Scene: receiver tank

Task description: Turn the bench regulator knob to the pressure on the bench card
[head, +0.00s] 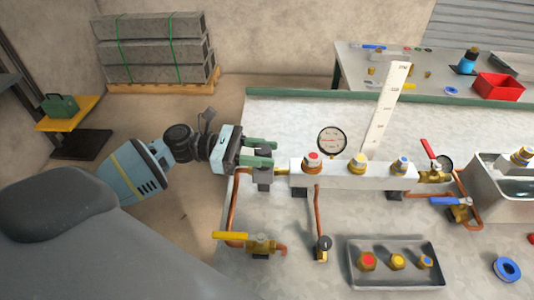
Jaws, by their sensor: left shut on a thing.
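My left gripper (272,153) reaches in from the left, its green fingers closed around the dark regulator knob (263,156) at the left end of the pale manifold block (350,174). The fingers hide much of the knob, and I cannot read its setting. A round white pressure gauge (332,140) with a dark rim stands behind the block; its needle is too small to read surely. A tall white card (386,110) with marks stands slightly tilted behind the block; its lettering is too small to read. My right gripper is not in view.
A grey tray (394,278) holds similar fittings. A yellow-handled valve (258,245), copper pipes and a red-handled valve (431,153) stand close by. A metal sink (485,188) is at right.

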